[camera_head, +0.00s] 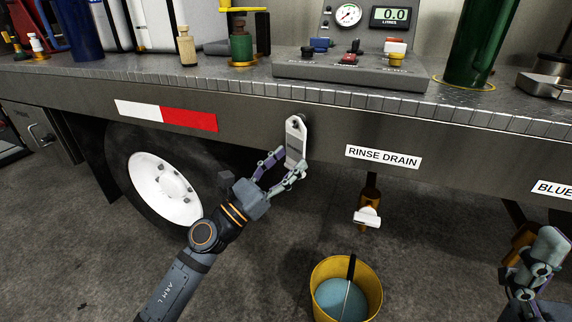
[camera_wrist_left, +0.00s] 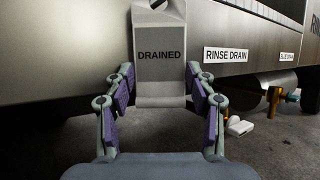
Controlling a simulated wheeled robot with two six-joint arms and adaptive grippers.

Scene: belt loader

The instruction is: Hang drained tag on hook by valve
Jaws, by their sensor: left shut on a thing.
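The white tag (camera_head: 295,140) is against the side rail of the truck bed, left of the RINSE DRAIN label (camera_head: 383,156). Its top end is at a small dark hook (camera_head: 299,119); I cannot tell whether it bears on the hook. In the left wrist view the tag (camera_wrist_left: 160,75) reads DRAINED and is upright. My left gripper (camera_head: 283,166) is shut on its lower part. The drain valve (camera_head: 368,216), with a white handle, hangs below the label, right of the tag. My right gripper (camera_head: 528,275) is at the lower right, its fingertips unclear.
A yellow bucket (camera_head: 373,278) with bluish liquid stands on the ground under the valve. A wheel (camera_head: 165,188) is behind my left arm. A control panel (camera_head: 350,72) and bottles stand on the bed above.

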